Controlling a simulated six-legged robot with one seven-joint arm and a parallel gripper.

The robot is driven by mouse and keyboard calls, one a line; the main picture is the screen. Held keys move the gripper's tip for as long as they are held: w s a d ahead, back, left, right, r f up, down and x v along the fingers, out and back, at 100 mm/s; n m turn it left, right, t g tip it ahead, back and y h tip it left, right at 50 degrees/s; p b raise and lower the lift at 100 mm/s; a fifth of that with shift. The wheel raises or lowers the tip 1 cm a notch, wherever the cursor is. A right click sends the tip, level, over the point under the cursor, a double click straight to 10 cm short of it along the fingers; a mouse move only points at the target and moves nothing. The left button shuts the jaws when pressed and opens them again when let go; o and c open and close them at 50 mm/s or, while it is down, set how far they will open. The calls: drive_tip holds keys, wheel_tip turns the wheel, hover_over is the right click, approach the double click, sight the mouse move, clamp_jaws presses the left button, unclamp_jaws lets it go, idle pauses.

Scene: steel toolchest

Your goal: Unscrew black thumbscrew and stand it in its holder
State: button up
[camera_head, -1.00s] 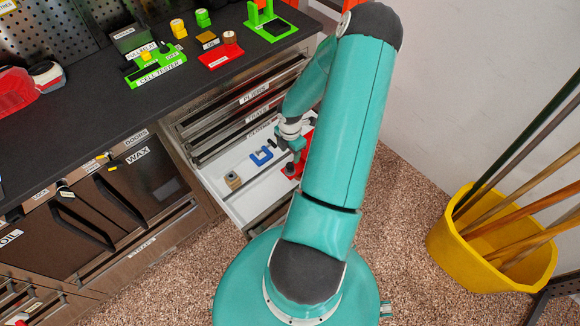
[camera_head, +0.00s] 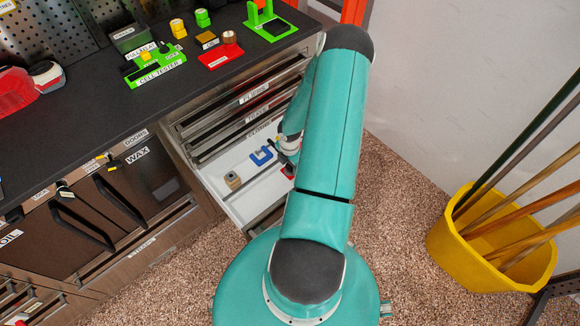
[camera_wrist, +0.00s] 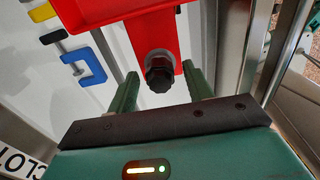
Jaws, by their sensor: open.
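The black thumbscrew (camera_wrist: 160,76) shows in the wrist view, with a grey ring behind it, on a bright red block (camera_wrist: 155,36). My gripper (camera_wrist: 160,70) is open, with one green finger on each side of the thumbscrew. The fingers look apart from it. In the head view, my arm hides the thumbscrew and most of the red block (camera_head: 289,171), which lies in an open white drawer (camera_head: 240,202). A small tan block (camera_head: 232,180) stands at the drawer's left; I cannot tell whether it is the holder.
A blue clamp (camera_head: 261,156) lies in the drawer, left of the red block. The drawer's metal side (camera_wrist: 255,45) runs close to the right of my gripper. The black worktop (camera_head: 110,100) is above. A yellow bin (camera_head: 470,250) with poles stands on the floor at right.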

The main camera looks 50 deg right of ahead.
drive_tip(key=shift+c, duration=0.2)
clamp_jaws()
drive_tip(key=n, duration=0.5)
drive_tip(key=shift+n, duration=0.6)
drive_tip(key=n, duration=0.4)
drive_tip(key=shift+n, duration=0.9)
